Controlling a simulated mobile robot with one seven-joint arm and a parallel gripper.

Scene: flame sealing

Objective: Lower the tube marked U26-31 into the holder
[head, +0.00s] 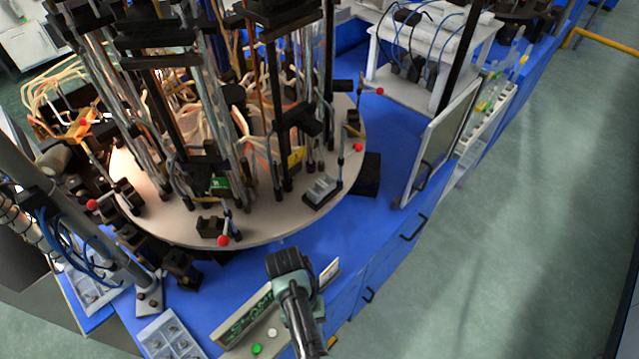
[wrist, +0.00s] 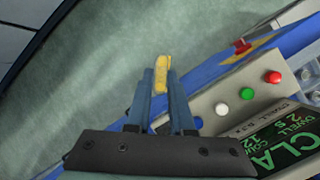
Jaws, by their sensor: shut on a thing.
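My gripper (wrist: 160,98) is shut on a narrow yellow piece (wrist: 162,72) that shows between and beyond its two blue-grey fingers in the wrist view. It may be the tube or its label; no marking can be read. In the head view my gripper's wrist part (head: 290,265) is over the blue bench's front edge, before the round turntable (head: 270,238), and its fingers and load are hidden. Small black holders (head: 210,227) and a grey block (head: 322,188) sit on the turntable's rim. I cannot tell which holder the task means.
A control box has a green-lettered display (wrist: 285,138) and white, green (wrist: 246,94) and red (wrist: 273,77) buttons. Tall rods and tubes crowd the turntable, with red-knobbed levers (head: 223,241) at its rim. Grey trays (head: 168,338) lie at front left. Floor (head: 520,240) is clear at right.

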